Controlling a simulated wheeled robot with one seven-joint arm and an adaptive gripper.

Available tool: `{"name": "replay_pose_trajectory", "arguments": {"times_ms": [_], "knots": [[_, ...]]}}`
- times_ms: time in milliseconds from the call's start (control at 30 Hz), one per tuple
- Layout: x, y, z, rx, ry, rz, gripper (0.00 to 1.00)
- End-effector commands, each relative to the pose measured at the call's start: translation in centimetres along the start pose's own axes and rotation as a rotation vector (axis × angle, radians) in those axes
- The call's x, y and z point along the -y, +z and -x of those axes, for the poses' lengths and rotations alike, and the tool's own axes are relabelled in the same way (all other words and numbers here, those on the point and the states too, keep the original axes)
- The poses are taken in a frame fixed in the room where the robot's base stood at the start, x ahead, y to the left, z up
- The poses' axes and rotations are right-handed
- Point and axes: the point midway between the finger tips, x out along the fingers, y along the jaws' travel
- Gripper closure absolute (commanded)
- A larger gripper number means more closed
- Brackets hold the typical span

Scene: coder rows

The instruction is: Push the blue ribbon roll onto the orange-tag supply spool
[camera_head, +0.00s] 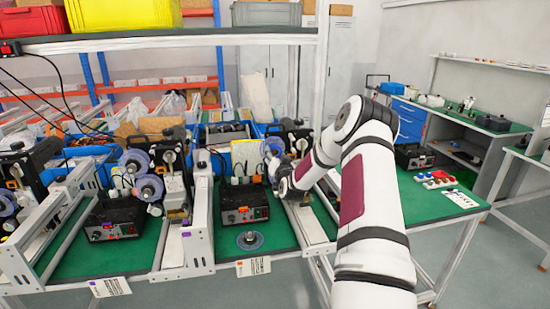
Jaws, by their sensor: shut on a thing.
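My gripper (277,170) is at the right coder, at the end of my white arm reaching in from the lower right. It is shut on the blue ribbon roll (273,147), a bluish disc that shows at its tip, in front of the coder's dark body (297,138). My wrist and gripper hide the lower front of this coder. The supply spool and its orange tag cannot be made out there, nor whether the roll is around the spool or only in front of it.
The left coder carries blue rolls (135,161). Metal rails divide the bays, and a shelf (170,39) with crates runs above.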

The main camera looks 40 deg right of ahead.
Motion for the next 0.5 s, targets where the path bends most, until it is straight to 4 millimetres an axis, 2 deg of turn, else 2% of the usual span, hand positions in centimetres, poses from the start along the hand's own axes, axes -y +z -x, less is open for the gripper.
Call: {"name": "replay_pose_trajectory", "arguments": {"times_ms": [500], "knots": [[0.05, 0.05, -0.99, 0.001, -0.001, 0.000, 0.76]]}}
